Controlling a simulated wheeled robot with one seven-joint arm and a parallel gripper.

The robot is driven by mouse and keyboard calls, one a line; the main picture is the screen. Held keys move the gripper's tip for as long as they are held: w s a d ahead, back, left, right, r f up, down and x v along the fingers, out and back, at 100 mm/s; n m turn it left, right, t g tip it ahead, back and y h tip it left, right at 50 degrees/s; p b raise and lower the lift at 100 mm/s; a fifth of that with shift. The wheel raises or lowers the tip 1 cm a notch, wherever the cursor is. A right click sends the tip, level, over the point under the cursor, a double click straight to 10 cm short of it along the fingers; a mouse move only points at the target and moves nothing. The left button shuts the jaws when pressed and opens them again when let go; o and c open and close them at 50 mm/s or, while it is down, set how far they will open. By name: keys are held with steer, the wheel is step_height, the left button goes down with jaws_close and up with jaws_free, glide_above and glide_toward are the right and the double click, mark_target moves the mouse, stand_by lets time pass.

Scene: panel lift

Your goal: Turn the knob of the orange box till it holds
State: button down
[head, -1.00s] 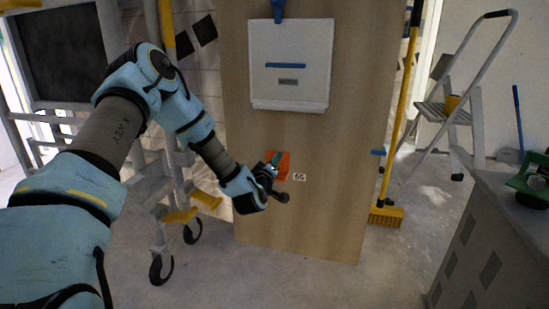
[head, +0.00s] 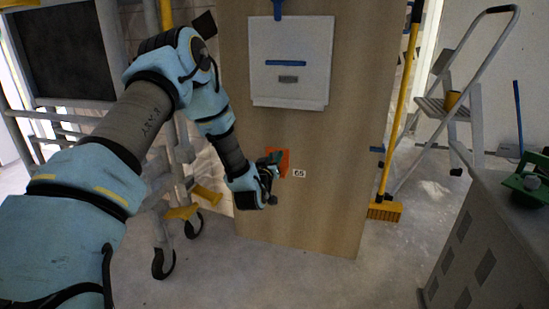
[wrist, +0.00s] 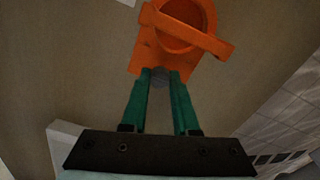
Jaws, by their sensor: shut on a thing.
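The orange box (head: 284,159) is fixed low on the wooden panel, partly hidden by my gripper (head: 271,168) in the head view. In the wrist view, the orange box (wrist: 150,55) shows a round ring with a slanted bar across it. The green fingers of my gripper (wrist: 163,78) reach up to the box's lower edge. They are shut on a small grey knob (wrist: 170,79), which is mostly hidden between the fingertips. How far the knob is turned cannot be seen.
The wooden panel (head: 320,200) carries a white box (head: 290,85) above and a small number label (head: 299,174) beside the orange box. A wheeled scaffold (head: 165,225) stands at the left. A broom (head: 386,210), a stepladder (head: 450,110) and a grey cabinet (head: 485,225) are at the right.

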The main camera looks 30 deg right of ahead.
stand_by(0.3)
steer(key=c, duration=0.6)
jaws_free()
steer(key=shift+c, duration=0.2)
steer(key=p+v, duration=0.2)
steer(key=v, duration=0.9)
steer(key=shift+p, duration=0.35)
steer(key=shift+w, duration=0.2)
